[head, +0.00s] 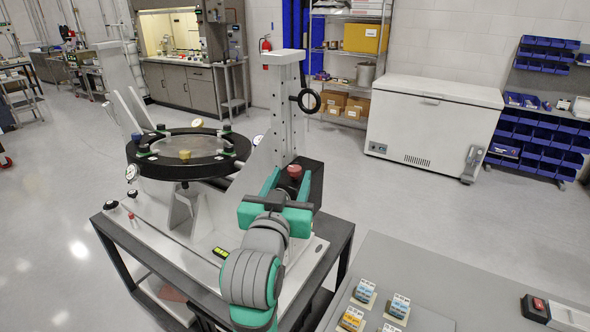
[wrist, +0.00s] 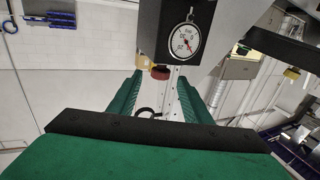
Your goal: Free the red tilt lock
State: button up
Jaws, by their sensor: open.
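The red tilt lock (head: 294,171) is a small round red knob on the black block beside the upright post. In the wrist view the red knob (wrist: 160,73) shows below a black housing with a dial gauge (wrist: 185,40). My gripper (head: 290,177) is open, with its teal fingers around the knob's position in the head view. In the wrist view the fingertips (wrist: 159,77) stand left and right of the knob, with gaps on both sides. I cannot tell how deep the knob sits between them. No contact shows.
A black hand ring (head: 308,101) juts from the post. A grey bench (head: 420,280) with switch blocks is at the front right.

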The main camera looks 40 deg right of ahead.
aim_at(292, 173)
jog(key=shift+x, duration=2.35)
jog(key=shift+w, duration=0.1)
jog(key=shift+a, duration=0.1)
jog(key=c, duration=1.1)
